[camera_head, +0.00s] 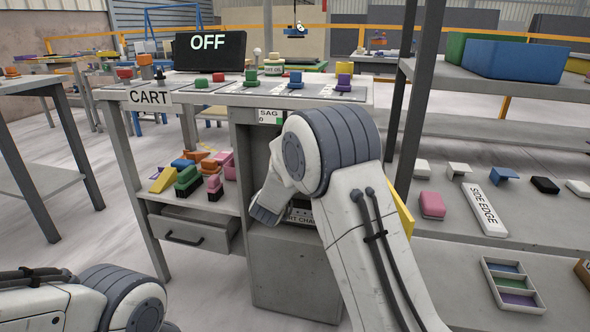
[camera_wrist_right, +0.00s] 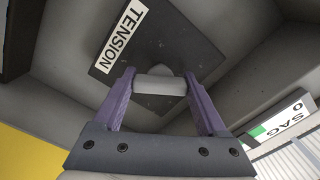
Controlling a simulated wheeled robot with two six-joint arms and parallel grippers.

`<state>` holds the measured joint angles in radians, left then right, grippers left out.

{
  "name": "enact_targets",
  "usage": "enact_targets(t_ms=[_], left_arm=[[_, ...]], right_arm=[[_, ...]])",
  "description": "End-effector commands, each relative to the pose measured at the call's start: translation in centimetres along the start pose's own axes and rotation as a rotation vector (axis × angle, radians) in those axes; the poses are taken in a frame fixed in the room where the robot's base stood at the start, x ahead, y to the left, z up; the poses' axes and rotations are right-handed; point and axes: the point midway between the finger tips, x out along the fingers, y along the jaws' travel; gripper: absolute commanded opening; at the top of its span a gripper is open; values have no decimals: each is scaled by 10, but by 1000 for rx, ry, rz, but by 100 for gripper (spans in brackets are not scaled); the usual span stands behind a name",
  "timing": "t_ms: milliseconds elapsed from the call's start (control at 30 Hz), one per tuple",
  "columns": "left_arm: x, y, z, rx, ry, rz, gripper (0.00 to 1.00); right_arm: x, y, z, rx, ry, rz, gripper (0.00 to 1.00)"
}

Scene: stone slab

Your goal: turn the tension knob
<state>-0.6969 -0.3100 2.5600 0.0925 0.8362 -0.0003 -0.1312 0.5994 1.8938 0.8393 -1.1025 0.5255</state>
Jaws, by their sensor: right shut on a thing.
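The tension knob (camera_wrist_right: 160,85) is a light grey bar-shaped grip on a dark square plate (camera_wrist_right: 165,45) labelled TENSION (camera_wrist_right: 121,42) in the right wrist view. My right gripper (camera_wrist_right: 160,82) has its two purple fingers shut on the knob, one at each end. In the head view my right arm reaches into the open bay of the cart cabinet, and its forearm hides the knob and fingers. A SAG gauge (camera_wrist_right: 283,124) reads 0 and shows green; it also shows on the cabinet in the head view (camera_head: 270,116). Only part of my left arm shows at lower left.
The cart's top (camera_head: 235,92) holds several coloured knobs and a dark screen (camera_head: 210,50) reading OFF. Coloured brushes and blocks lie on its lower shelf (camera_head: 222,203). A grey rack (camera_head: 440,245) with small items stands close on the right. Bay walls closely surround my right gripper.

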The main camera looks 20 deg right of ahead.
Motion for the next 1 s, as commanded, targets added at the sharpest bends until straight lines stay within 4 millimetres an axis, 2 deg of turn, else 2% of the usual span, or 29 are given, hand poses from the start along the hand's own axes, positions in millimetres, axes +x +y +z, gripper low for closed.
enact_targets(t_ms=[33, 300, 967, 1000], left_arm=[[8, -1, 0, 0, 0, 0, 50], [20, -1, 1, 0, 0, 0, 50], [24, -2, 1, 0, 0, 0, 50], [24, -2, 1, 0, 0, 0, 50]], right_arm=[[-1, 1, 5, 32, -7, -5, 19], [-1, 0, 4, 162, -8, -4, 19], [-1, -2, 3, 213, -10, -3, 19], [-1, -2, 3, 213, -10, -3, 90]])
